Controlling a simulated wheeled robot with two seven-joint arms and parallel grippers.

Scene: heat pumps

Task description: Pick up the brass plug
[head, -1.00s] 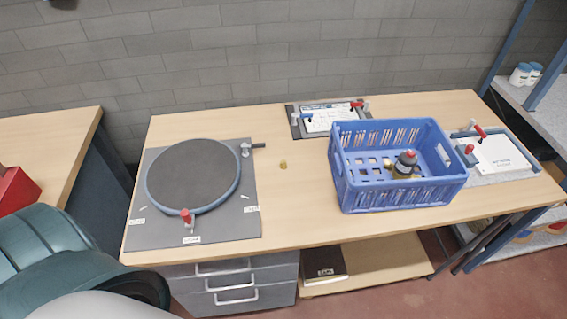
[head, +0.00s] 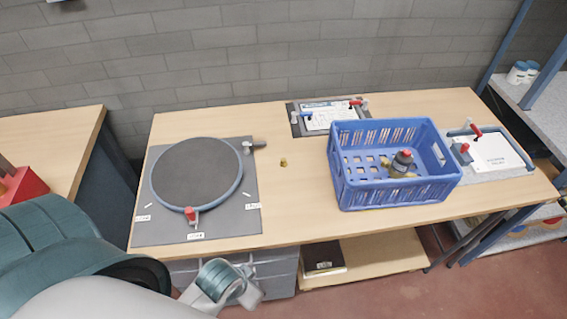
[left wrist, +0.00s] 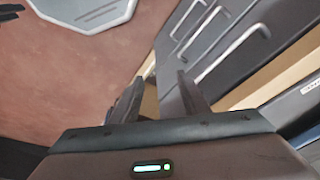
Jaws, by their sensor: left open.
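The brass plug (head: 283,162) is a small brass-coloured piece. It stands alone on the wooden bench top, between the round turntable and the blue crate in the head view. My left gripper (left wrist: 160,95) shows in the left wrist view with its two dark fingers apart and nothing between them. It is low in front of the bench, by the drawer fronts and over the red floor, well away from the plug. The plug is not visible in the left wrist view. My right gripper is not in view.
The blue crate (head: 397,194) holds a dark, red-topped part and brass fittings. The round turntable (head: 197,173) lies on a grey plate at left. Clamp fixtures stand behind (head: 325,118) and right (head: 492,154). Drawers (left wrist: 228,45) are under the bench. The wood around the plug is clear.

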